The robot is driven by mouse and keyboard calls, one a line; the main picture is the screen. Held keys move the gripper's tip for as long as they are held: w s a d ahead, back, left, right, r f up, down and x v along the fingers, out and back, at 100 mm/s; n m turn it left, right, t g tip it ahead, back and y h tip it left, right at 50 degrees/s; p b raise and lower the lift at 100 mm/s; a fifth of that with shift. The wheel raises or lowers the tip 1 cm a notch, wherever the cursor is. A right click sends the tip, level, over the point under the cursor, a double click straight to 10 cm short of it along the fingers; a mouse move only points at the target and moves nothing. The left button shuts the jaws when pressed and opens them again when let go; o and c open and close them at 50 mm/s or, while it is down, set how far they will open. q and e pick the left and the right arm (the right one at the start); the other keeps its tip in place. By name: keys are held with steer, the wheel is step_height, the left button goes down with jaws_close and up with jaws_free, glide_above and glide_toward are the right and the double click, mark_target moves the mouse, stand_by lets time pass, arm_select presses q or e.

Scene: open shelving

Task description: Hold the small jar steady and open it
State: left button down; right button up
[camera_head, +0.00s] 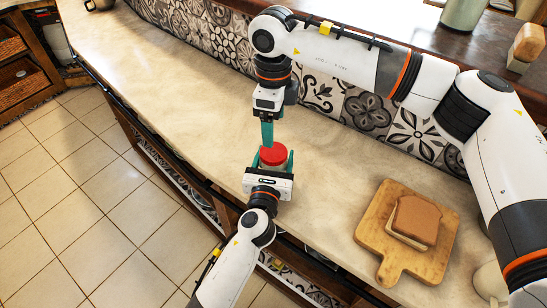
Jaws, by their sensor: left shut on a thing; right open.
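The small jar (272,164) stands on the counter near the middle of the head view, with a red lid (273,153) on top. My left gripper (275,163) comes from below and is shut around the jar's body, one teal finger at each side. My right gripper (267,135) points down from above, just behind the lid in the picture, and is open. Its fingertips end close to the lid's upper edge; I cannot tell whether they touch it. The jar's lower body is mostly hidden by my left gripper.
The pale counter (160,90) is clear to the left of the jar. At the right a wooden cutting board (372,235) holds bread slices (418,220). A patterned tile wall (320,92) rises behind the counter. The counter's front edge runs beside my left arm.

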mark_target(274, 151)
steer(key=m, duration=0.6)
steer(key=shift+a, duration=0.1)
steer(key=m, duration=0.6)
steer(key=shift+m, duration=0.3)
steer(key=m, duration=0.6)
steer(key=shift+m, duration=0.3)
steer(key=m, duration=0.3)
steer(key=shift+m, duration=0.4)
steer(key=m, duration=0.3)
steer(key=shift+f+m, duration=0.45)
steer(key=shift+m, duration=0.05)
steer(key=shift+f, duration=3.6)
